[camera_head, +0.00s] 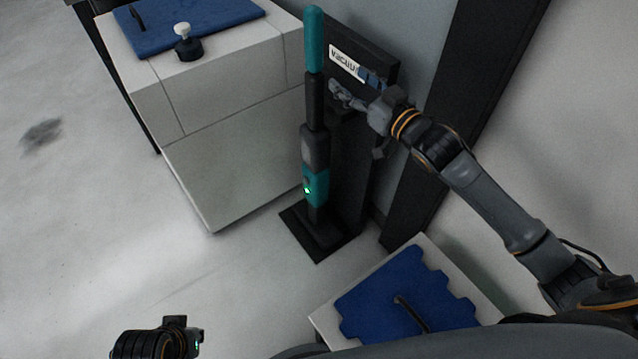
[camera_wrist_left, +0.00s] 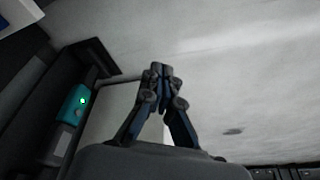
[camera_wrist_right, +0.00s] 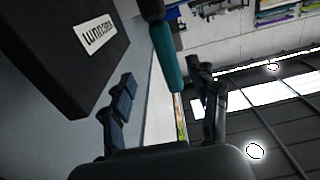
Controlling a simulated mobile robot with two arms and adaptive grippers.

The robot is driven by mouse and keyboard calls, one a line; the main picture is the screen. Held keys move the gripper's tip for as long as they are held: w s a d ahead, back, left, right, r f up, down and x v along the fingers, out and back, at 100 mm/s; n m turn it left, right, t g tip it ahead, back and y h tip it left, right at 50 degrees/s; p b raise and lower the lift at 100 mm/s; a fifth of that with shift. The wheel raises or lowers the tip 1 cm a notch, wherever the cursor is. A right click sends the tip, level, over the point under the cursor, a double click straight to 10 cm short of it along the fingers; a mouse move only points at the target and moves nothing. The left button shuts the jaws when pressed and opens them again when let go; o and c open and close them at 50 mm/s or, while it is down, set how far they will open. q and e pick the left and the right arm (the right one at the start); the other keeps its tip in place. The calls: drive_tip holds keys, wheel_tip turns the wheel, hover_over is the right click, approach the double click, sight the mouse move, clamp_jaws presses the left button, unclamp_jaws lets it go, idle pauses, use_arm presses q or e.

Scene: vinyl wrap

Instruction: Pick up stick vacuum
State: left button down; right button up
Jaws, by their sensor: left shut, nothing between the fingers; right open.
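The stick vacuum (camera_head: 315,148) stands upright on a dark stand (camera_head: 318,238), with a teal handle on top, a dark shaft and a teal lower body with a green light. My right gripper (camera_head: 345,92) is open just right of the upper shaft, below the teal handle. In the right wrist view the teal handle (camera_wrist_right: 168,58) shows beyond the open fingers (camera_wrist_right: 165,76), near the right finger; I cannot tell whether they touch. My left gripper (camera_wrist_left: 160,72) is shut and empty. The vacuum's lit lower body (camera_wrist_left: 75,104) is left of it in the left wrist view.
A dark panel with a "vacuum" label (camera_head: 346,62) stands behind the right gripper. A white cabinet (camera_head: 235,135) with a blue mat (camera_head: 205,22) and a small knobbed tool (camera_head: 188,45) is left. Another blue mat (camera_head: 375,300) lies at the lower right. Floor at left is clear.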

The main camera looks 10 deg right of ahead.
sight(320, 56)
drive_tip(key=x, duration=0.5)
drive_tip(key=b+x, duration=0.1)
drive_tip(key=x, duration=0.1)
drive_tip(key=shift+w+a+r, duration=0.15)
drive_tip(key=shift+w+a, duration=0.1)
drive_tip(key=shift+a, duration=0.15)
drive_tip(key=shift+w+a, duration=0.1)
drive_tip(key=shift+w, duration=0.25)
drive_tip(key=b+x, duration=0.1)
drive_tip(key=x, duration=0.3)
drive_tip(key=shift+w+a, duration=0.1)
drive_tip(key=shift+a, duration=0.05)
use_arm(q)
drive_tip(key=v, duration=0.3)
drive_tip(key=shift+s+a+r, duration=0.2)
drive_tip(key=shift+s+r, duration=0.1)
drive_tip(key=shift+s, duration=0.15)
use_arm(e)
drive_tip(key=shift+c, duration=0.5)
clamp_jaws()
drive_tip(key=shift+r, duration=0.3)
